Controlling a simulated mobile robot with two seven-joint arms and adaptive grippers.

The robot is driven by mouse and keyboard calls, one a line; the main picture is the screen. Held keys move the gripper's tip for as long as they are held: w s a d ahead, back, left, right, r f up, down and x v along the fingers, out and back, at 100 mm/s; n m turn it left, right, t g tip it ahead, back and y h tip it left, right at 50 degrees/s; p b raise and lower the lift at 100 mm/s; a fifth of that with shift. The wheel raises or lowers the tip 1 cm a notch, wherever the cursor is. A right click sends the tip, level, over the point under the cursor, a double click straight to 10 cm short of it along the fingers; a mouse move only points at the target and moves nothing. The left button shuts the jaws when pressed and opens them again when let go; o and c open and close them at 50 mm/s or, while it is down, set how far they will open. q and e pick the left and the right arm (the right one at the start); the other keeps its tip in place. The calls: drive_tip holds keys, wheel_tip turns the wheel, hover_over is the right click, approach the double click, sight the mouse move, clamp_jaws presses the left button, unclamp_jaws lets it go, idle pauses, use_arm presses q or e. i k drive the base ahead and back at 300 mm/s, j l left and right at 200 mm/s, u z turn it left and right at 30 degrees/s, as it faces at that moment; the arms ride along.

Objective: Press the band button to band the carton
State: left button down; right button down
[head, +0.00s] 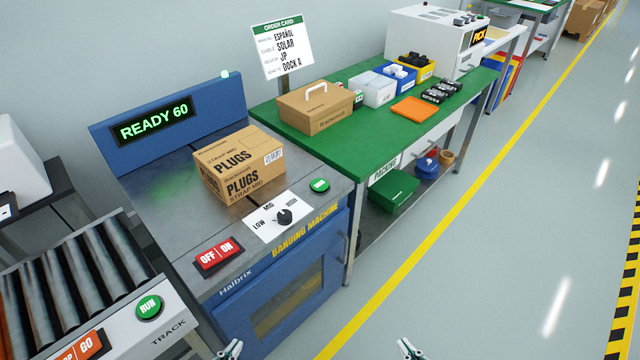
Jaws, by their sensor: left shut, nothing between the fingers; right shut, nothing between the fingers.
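The carton (228,182), a brown box marked PLUGS and STRAP MID, stands on the steel top of the blue banding machine (284,290). A round green button (319,185) sits at the right of the machine's front edge; its lettering is too small to read. The display (152,123) behind the carton shows READY 60. No strap is visible around the carton. My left gripper (231,349) is shut at the bottom edge, in front of the machine. My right gripper (408,347) is shut at the bottom edge, over the floor. Both are empty and apart from the button.
A dial (284,216) marked LOW and MID and a red OFF/ON switch (218,254) share the machine's front edge. A roller track (70,290) with a green RUN button (149,306) is at left. A green packing table (350,130) stands right. The floor at right is clear.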

sight(319, 185)
drive_tip(key=i+l+u, duration=0.3)
drive_tip(key=l, duration=0.6)
drive_tip(key=i+l+u, duration=0.1)
drive_tip(key=l+u, duration=0.25)
drive_tip(key=l, duration=0.55)
drive_tip(key=l+u, duration=0.3)
drive_tip(key=l, duration=0.65)
